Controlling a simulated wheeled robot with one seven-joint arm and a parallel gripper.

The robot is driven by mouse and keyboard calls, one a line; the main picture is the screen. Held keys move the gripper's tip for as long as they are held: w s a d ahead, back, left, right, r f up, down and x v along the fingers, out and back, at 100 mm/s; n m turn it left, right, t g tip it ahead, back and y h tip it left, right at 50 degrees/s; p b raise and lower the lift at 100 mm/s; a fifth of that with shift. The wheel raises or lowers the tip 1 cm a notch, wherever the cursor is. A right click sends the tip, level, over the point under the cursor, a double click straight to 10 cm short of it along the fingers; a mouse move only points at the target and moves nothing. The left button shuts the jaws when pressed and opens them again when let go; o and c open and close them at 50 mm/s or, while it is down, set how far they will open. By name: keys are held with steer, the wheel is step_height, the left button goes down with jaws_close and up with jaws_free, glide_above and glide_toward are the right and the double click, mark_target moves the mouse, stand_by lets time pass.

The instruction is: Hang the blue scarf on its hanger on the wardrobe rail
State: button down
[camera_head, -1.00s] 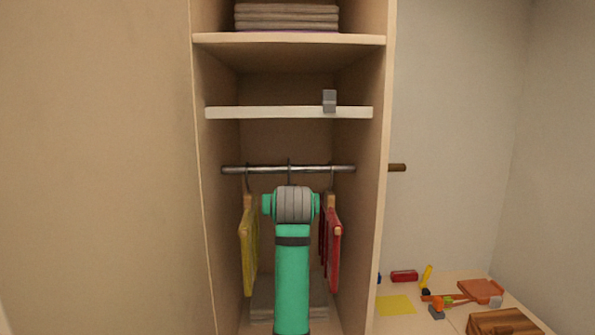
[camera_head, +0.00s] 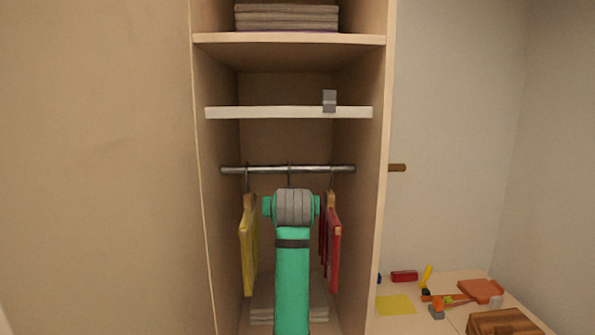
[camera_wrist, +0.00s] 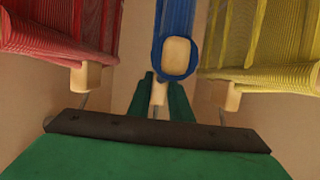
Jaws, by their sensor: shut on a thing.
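The blue scarf (camera_wrist: 177,22) hangs on a wooden hanger (camera_wrist: 176,57), seen in the wrist view between the red and yellow scarves. My gripper (camera_wrist: 160,98) is shut on this hanger, near its neck, with a green finger on either side. In the head view my arm hides the blue scarf and the gripper. A thin hook shows above my arm at the middle of the wardrobe rail (camera_head: 270,169). It meets the rail there, but I cannot tell whether the rail bears its weight.
A yellow scarf (camera_head: 248,250) hangs on the rail to the left and a red scarf (camera_head: 334,250) to the right, both close to my arm. A white shelf (camera_head: 270,113) is above the rail. Folded cloths (camera_head: 262,312) lie below. Wardrobe walls bound both sides.

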steer(key=shift+f, duration=0.15)
steer(key=c, duration=1.5)
jaws_free()
steer(key=shift+f, duration=0.1)
steer(key=shift+c, duration=0.2)
steer(key=shift+v, duration=4.55)
steer(key=shift+f, duration=0.1)
